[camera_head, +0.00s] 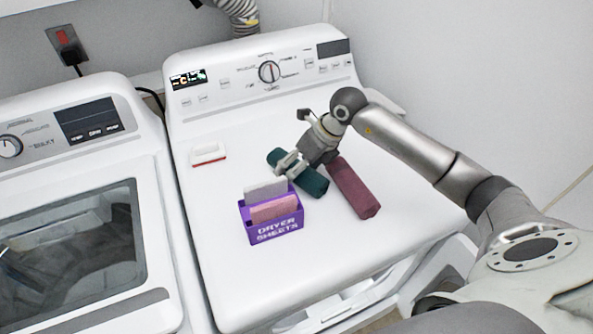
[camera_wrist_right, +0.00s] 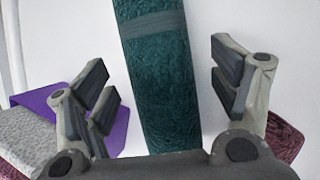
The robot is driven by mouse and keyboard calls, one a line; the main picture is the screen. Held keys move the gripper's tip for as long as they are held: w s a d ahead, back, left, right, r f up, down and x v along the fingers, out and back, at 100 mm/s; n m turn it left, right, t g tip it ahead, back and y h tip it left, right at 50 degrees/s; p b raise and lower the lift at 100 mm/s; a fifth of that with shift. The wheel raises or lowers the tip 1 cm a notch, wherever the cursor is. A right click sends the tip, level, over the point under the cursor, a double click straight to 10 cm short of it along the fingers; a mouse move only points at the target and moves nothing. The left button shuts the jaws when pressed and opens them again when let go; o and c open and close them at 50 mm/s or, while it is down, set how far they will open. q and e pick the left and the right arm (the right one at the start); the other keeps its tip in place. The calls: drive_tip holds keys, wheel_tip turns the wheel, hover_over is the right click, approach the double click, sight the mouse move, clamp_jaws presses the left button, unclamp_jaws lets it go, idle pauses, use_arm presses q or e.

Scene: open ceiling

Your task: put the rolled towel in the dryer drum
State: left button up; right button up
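A teal rolled towel (camera_head: 312,185) lies on the white top of the dryer (camera_head: 215,275). A maroon rolled towel (camera_head: 352,188) lies just to its right. My right gripper (camera_head: 288,166) is over the teal towel. In the right wrist view, the teal towel (camera_wrist_right: 158,75) runs between the two spread fingers of the right gripper (camera_wrist_right: 162,80), with a gap on each side. That gripper is open and holds nothing. The dryer drum is hidden below the top's front edge. My left gripper is not in view.
A purple dryer sheets box (camera_head: 272,222) stands close to the left of the teal towel. A white brush-like item with a red edge (camera_head: 208,153) lies farther back left. A washer (camera_head: 75,230) stands at left. The dryer's front left top is clear.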

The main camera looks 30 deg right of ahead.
drive_tip(key=c, duration=1)
drive_tip(key=shift+r, duration=0.1)
